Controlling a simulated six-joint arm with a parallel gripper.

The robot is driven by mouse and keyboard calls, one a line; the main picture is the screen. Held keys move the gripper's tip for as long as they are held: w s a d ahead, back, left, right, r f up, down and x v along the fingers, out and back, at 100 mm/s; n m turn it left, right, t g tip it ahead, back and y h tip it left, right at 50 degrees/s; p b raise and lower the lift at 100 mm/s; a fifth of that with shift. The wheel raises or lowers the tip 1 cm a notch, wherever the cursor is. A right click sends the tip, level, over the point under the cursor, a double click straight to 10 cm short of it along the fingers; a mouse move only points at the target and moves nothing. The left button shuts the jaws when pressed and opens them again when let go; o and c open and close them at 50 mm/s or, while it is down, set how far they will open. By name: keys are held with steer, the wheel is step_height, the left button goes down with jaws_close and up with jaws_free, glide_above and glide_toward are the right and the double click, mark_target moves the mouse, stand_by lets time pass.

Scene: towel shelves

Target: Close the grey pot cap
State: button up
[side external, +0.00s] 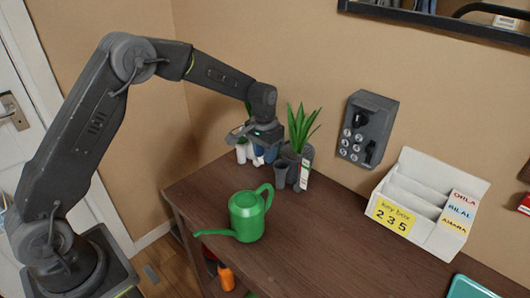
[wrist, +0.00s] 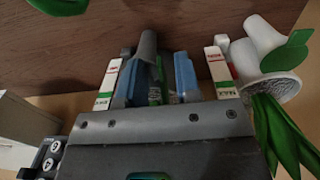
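My gripper (side external: 263,148) hangs over the back left part of the table, just left of the potted plant. In the wrist view, its two blue fingers (wrist: 158,82) stand apart, with a gap between them. A tapered grey pot (wrist: 147,46) shows in that gap, beyond the fingertips; I cannot tell whether they touch it. In the side view, a dark grey pot (side external: 281,174) stands in front of the plant, right of my gripper. I cannot clearly pick out a separate grey cap or tell its position.
A spiky plant (side external: 300,128), white pots (side external: 242,151) and a white label strip (side external: 305,172) crowd the back corner. A green watering can (side external: 246,216) stands in front. A white key box (side external: 430,230) stands right. A grey keypad unit (side external: 367,128) is on the wall. Mid-table is clear.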

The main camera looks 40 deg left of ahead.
steer(key=shift+c, duration=0.5)
jaws_close()
steer(key=shift+d, duration=0.1)
steer(key=shift+d+f+y, duration=0.35)
steer(key=shift+d+y, duration=0.3)
steer(key=shift+y, duration=1.35)
steer(key=shift+d+f+y, duration=0.3)
steer(key=shift+d+y, duration=0.35)
steer(key=shift+y, duration=1.35)
steer(key=shift+d+f+y, duration=0.35)
steer(key=shift+d+y, duration=0.3)
steer(key=shift+y, duration=1.35)
